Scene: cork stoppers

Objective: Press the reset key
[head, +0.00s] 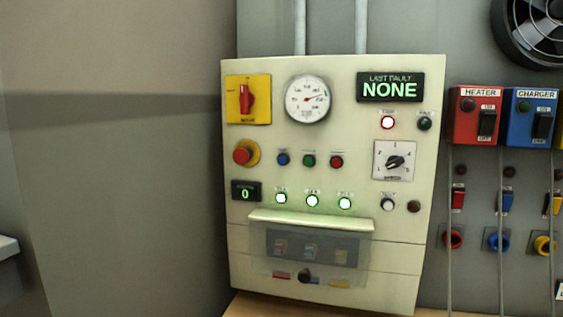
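A cream control panel (385,228) hangs on the wall in the middle of the head view. Its small labels are too blurred to read, so I cannot tell which control is the reset key. A row holds a blue button (283,159), a green button (309,160) and a dark red button (336,161). A white button (387,204) sits lower right. A red mushroom button (242,155) on a yellow ring is at left. The display (390,87) reads "LAST FAULT NONE". The counter (246,191) shows 0. Neither of my grippers is in view.
A clear cover (311,220) juts out over the lower panel. A red heater box (477,116), a blue charger box (531,117) and cables are at right. A fan (541,30) is above them. A wooden surface (262,305) lies below. The space before the panel looks clear.

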